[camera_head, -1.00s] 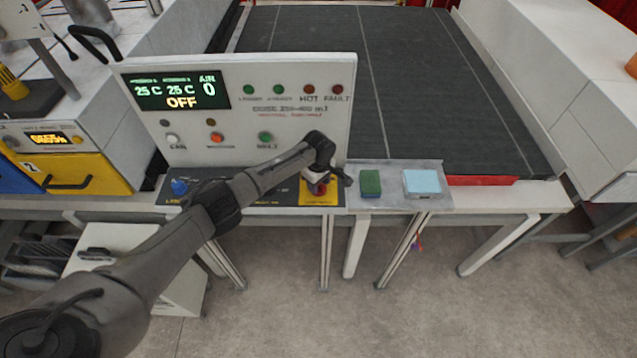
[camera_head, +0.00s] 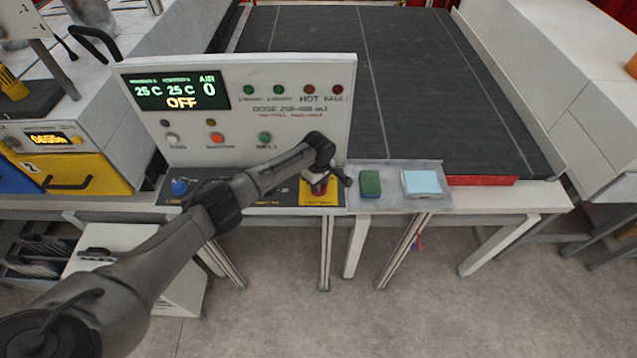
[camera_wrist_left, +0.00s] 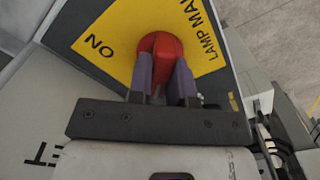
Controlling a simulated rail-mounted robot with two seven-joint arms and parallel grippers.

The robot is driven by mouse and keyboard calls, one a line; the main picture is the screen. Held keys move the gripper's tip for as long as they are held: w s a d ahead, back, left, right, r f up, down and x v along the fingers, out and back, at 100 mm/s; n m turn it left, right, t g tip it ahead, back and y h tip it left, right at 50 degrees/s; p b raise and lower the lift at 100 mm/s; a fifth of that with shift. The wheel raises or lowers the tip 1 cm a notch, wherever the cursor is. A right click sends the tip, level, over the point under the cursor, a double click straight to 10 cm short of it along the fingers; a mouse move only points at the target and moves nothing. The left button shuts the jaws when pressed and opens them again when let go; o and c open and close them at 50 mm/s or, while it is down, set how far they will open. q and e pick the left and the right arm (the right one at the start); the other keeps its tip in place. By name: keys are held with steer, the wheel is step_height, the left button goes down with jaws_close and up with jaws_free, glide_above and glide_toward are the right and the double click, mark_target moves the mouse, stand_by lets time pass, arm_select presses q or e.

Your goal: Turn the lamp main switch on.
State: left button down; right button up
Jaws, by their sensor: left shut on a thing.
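The lamp main switch is a red knob (camera_wrist_left: 160,45) on a yellow plate (camera_wrist_left: 112,42) in the left wrist view. The plate reads "ON" at left and "LAMP MA..." at right. My left gripper (camera_wrist_left: 162,80) is shut on the red knob, one finger on each side of it. In the head view the gripper (camera_head: 320,186) is over the yellow plate (camera_head: 312,200) at the right end of the lower control panel, and the arm's wrist hides much of the knob. My right gripper is not in view.
The upright panel (camera_head: 300,140) stands just behind, with a display (camera_head: 180,90) reading 25 C, 25 C, OFF and AIR 0. A blue knob (camera_head: 179,187) is at the panel's left. A green block (camera_head: 370,183) and a light blue pad (camera_head: 423,183) lie on a shelf at right.

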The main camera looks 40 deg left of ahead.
arm_select(q)
steer(key=shift+m, duration=0.3)
steer(key=shift+r+m+p, duration=0.1)
steer(key=shift+m+p, duration=0.2)
steer(key=shift+p, duration=0.05)
steer(key=shift+m+p, duration=0.55)
steer(key=shift+m, duration=0.65)
steer(key=m+p, duration=0.1)
steer(key=m, duration=0.3)
steer(key=shift+m, duration=0.3)
steer(key=m, duration=0.4)
steer(key=shift+p, duration=0.3)
steer(key=m, duration=0.4)
steer(key=shift+m, duration=1)
